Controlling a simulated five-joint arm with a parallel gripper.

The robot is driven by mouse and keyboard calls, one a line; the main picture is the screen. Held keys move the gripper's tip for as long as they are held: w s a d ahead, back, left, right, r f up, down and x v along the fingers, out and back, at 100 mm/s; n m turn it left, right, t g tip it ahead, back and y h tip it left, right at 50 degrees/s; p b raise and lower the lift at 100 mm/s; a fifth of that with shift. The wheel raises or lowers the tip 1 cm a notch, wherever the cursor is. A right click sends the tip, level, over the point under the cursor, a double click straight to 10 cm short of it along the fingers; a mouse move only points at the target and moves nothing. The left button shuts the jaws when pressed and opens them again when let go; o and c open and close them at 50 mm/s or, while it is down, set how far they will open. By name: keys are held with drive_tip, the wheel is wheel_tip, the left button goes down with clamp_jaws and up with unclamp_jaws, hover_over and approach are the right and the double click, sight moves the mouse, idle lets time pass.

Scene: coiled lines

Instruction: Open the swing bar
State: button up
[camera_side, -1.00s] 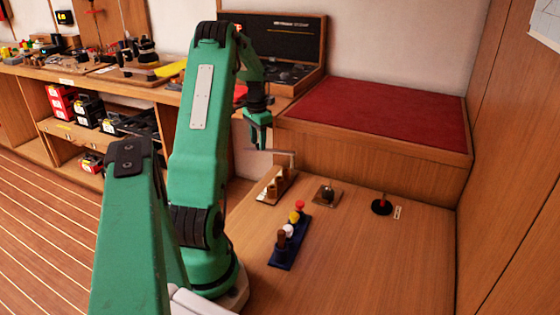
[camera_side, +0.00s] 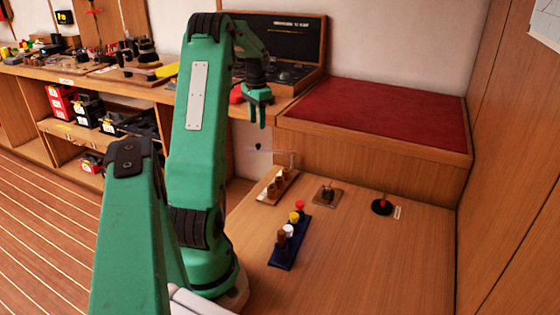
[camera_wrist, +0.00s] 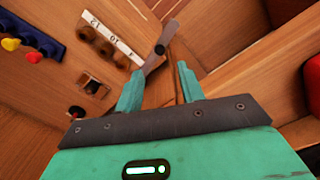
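The swing bar (camera_side: 276,151) is a thin grey bar at the back left of the wooden bench in the side view, with a small dark knob (camera_side: 258,147) at its left end. It stands at the wooden peg rack (camera_side: 267,198). In the wrist view the grey bar (camera_wrist: 172,32) and its dark round knob (camera_wrist: 160,50) show just beyond the fingertips, at the end of the numbered rack (camera_wrist: 110,37). My gripper (camera_side: 258,126) hangs above the knob, apart from it. Its two fingers are spread with nothing between them, as the wrist view also shows (camera_wrist: 157,82).
A blue rack (camera_side: 289,248) with coloured pegs is in front of the peg rack. A small square plate with a knob (camera_side: 327,195) and a black round base with a red post (camera_side: 382,206) stand to the right. A red-topped box (camera_side: 375,112) rises behind. The bench's front right is clear.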

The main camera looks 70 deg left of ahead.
drive_tip(key=shift+c, duration=0.2)
drive_tip(key=shift+r, duration=0.1)
drive_tip(key=c, duration=0.7)
drive_tip(key=shift+s+d+r, duration=0.1)
drive_tip(key=shift+s+d, duration=0.1)
clamp_jaws()
drive_tip(key=s+d+r+n+t+y, duration=0.1)
drive_tip(key=s+d+r+n+y, duration=0.1)
drive_tip(key=s+d+n, duration=0.4)
drive_tip(key=shift+d+n+t+y, duration=0.3)
drive_tip(key=shift+d+n+y, duration=0.3)
drive_tip(key=shift+d+n, duration=0.15)
